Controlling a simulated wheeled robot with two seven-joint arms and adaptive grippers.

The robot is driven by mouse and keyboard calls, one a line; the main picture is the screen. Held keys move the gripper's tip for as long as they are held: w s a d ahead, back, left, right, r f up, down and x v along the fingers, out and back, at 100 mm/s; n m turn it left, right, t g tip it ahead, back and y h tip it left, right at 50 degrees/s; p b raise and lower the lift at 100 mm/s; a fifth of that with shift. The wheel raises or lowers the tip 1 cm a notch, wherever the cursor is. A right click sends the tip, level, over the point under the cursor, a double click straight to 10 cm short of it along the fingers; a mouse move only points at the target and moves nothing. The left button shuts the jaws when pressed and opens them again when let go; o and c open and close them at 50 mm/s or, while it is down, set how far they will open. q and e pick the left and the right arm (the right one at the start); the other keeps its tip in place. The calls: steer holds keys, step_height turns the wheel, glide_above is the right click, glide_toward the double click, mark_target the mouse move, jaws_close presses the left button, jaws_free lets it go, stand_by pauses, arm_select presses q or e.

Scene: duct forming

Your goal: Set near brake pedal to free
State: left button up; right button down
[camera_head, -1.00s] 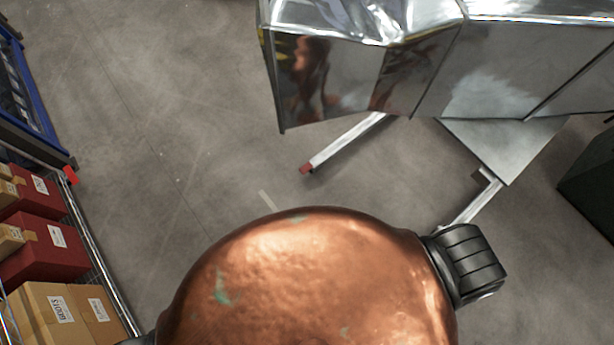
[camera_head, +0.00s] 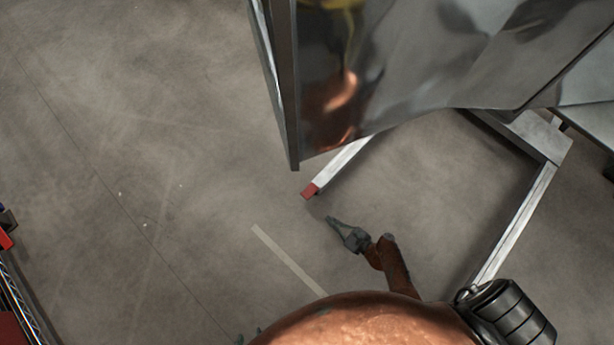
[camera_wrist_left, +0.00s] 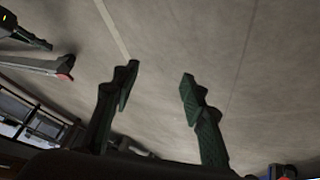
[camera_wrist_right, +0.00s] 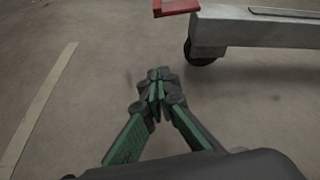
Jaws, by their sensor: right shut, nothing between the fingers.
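The near brake pedal (camera_head: 310,190) is a small red plate at the end of a pale trolley leg (camera_head: 342,163). It also shows in the right wrist view (camera_wrist_right: 177,6) and in the left wrist view (camera_wrist_left: 67,68). Whether it is up or down I cannot tell. My right gripper (camera_head: 333,221) is shut and empty, low over the floor, apart from the pedal and just below it in the head view; its closed tips show in the right wrist view (camera_wrist_right: 158,74). My left gripper (camera_wrist_left: 159,75) is open and empty over bare floor.
The shiny sheet-metal duct (camera_head: 420,60) overhangs the leg, its edge close above the pedal in the head view. A caster (camera_wrist_right: 200,52) sits behind the pedal under the leg. A second leg (camera_head: 518,220) runs at the right.

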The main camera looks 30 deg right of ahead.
mark_target(309, 191)
steer(key=shift+m+t, duration=0.5)
steer(key=shift+m, duration=0.2)
steer(key=b+x, duration=0.1)
steer(key=x, duration=0.3)
steer(key=d+b+x, duration=0.1)
steer(key=b+x, duration=0.1)
steer(key=x, duration=0.1)
steer(key=b+x, duration=0.2)
steer(key=x, duration=0.2)
steer(key=shift+w+d, duration=0.2)
steer(key=shift+w, duration=0.4)
steer(key=shift+r, duration=0.3)
arm_select(q)
steer(key=f, duration=0.1)
steer(key=f+t, duration=0.2)
steer(key=shift+s+a+f+m+h, duration=0.2)
steer(key=shift+a+f+m+h, duration=0.1)
arm_select(e)
steer(key=r, duration=0.3)
steer(key=shift+a+r, duration=0.35)
arm_select(q)
steer(key=shift+w+p, duration=0.1)
steer(key=shift+p, duration=0.25)
arm_select(e)
steer(key=shift+s+d+r, duration=0.1)
